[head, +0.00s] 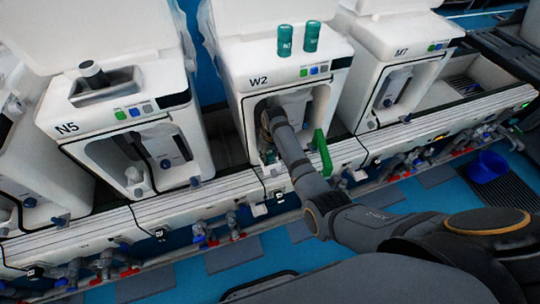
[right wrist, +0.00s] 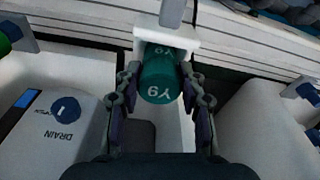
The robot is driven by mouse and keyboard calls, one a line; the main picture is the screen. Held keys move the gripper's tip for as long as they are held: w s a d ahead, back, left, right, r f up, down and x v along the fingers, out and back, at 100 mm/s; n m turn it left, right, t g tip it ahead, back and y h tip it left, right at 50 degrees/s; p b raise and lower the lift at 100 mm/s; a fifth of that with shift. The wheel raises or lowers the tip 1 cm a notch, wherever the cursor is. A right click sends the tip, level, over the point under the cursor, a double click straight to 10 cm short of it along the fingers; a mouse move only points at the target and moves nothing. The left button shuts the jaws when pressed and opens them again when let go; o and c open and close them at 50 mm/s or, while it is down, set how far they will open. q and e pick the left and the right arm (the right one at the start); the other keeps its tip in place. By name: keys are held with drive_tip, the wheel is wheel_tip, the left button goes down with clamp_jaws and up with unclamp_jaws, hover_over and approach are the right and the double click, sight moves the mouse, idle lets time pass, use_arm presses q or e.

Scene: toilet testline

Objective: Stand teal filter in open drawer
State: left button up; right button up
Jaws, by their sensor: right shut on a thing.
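A teal filter (right wrist: 160,78) marked Y9 is between the fingers of my right gripper (right wrist: 160,88) in the right wrist view; the gripper is shut on it. The filter's far end is against or inside a white box-like part (right wrist: 194,36), perhaps the drawer; I cannot tell how deep it sits. Two other teal filters (head: 285,40) (head: 311,36) stand upright on top of W2. My left gripper is not in view.
Unit N5 (head: 68,128) stands to the left and M7 (head: 402,52) to the right. A green upright part (head: 322,152) is close beside my right arm. A white DRAIN housing (right wrist: 45,125) lies left of the gripper. A blue bowl (head: 487,167) is on the right.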

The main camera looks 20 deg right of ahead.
drive_tip(key=shift+f, duration=0.1)
drive_tip(key=o, duration=1.3)
drive_tip(key=shift+f, duration=0.15)
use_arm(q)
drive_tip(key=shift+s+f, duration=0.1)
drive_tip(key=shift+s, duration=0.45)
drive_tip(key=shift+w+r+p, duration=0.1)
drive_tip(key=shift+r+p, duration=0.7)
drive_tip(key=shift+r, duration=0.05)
use_arm(e)
wheel_tip(320, 180, up, 12)
drive_tip(key=s, duration=0.1)
drive_tip(key=shift+s+d+r, duration=0.15)
drive_tip(key=shift+s+r, duration=0.05)
